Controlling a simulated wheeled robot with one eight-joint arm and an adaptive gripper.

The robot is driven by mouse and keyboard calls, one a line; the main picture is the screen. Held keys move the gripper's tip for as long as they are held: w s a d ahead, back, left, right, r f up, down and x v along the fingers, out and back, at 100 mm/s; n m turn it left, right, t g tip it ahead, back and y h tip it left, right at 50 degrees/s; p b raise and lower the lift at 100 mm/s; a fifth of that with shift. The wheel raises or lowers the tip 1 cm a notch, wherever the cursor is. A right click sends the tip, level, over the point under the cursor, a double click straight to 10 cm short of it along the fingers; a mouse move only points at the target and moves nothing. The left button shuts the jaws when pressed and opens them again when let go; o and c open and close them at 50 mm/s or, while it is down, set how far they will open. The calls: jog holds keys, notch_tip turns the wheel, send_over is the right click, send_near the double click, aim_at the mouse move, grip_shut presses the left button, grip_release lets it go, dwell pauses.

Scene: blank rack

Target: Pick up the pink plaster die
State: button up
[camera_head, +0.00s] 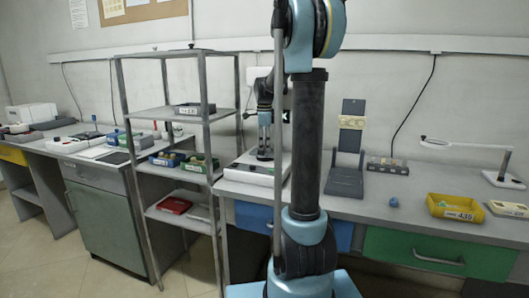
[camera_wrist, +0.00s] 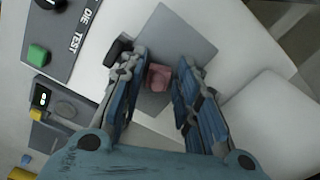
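The pink plaster die (camera_wrist: 158,77) shows in the wrist view between the two fingers of my gripper (camera_wrist: 162,64). It appears to sit at the edge of a grey square plate (camera_wrist: 180,38) on a white device marked "DIE TEST". My gripper is open, with a finger on each side of the die and a narrow gap visible. Its height above the plate is hard to judge. In the head view my gripper (camera_head: 264,152) points down over the white device (camera_head: 240,176); I cannot make out the die there.
In the wrist view a dark panel with a green button (camera_wrist: 37,53) lies at the left. In the head view a grey metal rack (camera_head: 180,113) stands left of the arm.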

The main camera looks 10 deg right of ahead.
jog(key=c, duration=0.7)
